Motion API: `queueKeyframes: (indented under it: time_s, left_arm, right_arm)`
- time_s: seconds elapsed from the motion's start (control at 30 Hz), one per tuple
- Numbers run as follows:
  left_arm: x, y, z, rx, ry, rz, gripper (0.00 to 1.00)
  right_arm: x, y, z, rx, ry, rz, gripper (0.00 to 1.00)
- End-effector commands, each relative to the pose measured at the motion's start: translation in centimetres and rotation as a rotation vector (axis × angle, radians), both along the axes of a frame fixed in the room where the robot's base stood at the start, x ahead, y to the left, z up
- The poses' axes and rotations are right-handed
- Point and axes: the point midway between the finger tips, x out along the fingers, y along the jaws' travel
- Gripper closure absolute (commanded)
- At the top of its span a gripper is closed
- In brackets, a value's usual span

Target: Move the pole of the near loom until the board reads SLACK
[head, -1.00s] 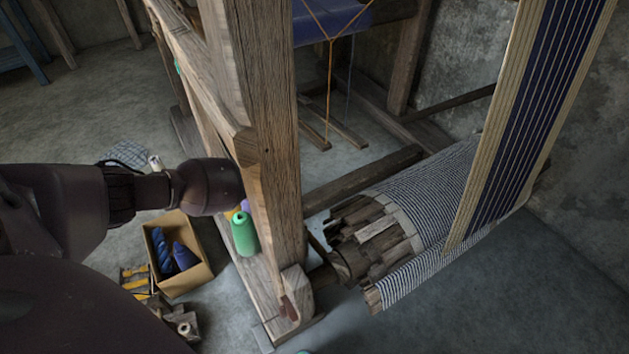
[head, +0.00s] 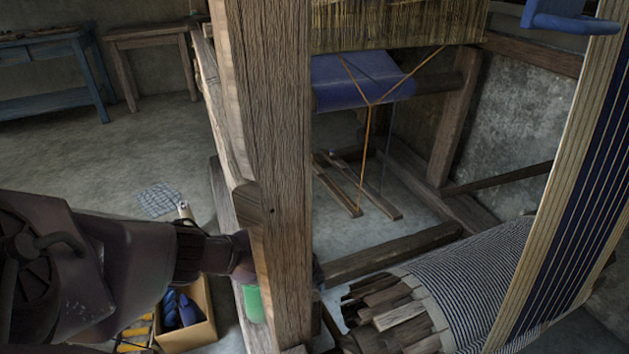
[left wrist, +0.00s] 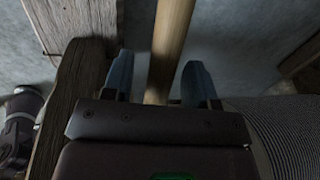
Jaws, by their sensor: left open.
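A pale round wooden pole (left wrist: 172,35) shows in the left wrist view, running down from the top edge between my left gripper's two fingers. My left gripper (left wrist: 158,64) is open, with a blue-grey finger on each side of the pole and a visible gap at least on the left. In the head view my left arm reaches in from the left, and its gripper is hidden behind the loom's thick front post (head: 268,170). The near loom's beam, wound with striped cloth (head: 475,275), lies right of the post. The board is not in view.
A cardboard box (head: 205,325) with blue yarn and a green spool (head: 252,303) are on the floor beside the post. Blue warp bands (head: 575,210) slant down at the right. Treadles (head: 338,190) lie inside the loom frame. A blue bench (head: 50,75) stands far left.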

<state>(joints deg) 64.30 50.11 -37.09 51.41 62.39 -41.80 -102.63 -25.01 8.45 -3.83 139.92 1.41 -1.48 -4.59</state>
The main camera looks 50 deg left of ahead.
Motion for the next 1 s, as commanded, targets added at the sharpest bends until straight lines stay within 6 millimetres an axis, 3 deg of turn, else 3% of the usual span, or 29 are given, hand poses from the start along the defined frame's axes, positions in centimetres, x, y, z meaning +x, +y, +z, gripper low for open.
queueKeyframes:
  time_s: [0.1, 0.47, 0.8, 1.0]
  left_arm:
    - [0.08, -0.07, -0.90, 0.000, 0.001, 0.000, 0.47]
    - [0.31, -0.08, -0.89, 0.000, -0.003, 0.000, 0.49]
    - [0.28, -0.06, -0.90, 0.000, -0.002, 0.000, 1.00]
    - [0.09, -0.06, -1.00, -0.002, 0.000, 0.001, 1.00]
  right_arm:
    - [-0.03, -0.10, -0.03, 0.005, -0.013, -0.004, 0.57]
    - [0.08, -0.13, 0.21, 0.007, -0.026, -0.006, 0.57]
    - [0.08, -0.13, 0.20, 0.007, -0.026, -0.006, 0.57]
    - [0.08, -0.13, 0.18, 0.007, -0.025, -0.006, 0.57]
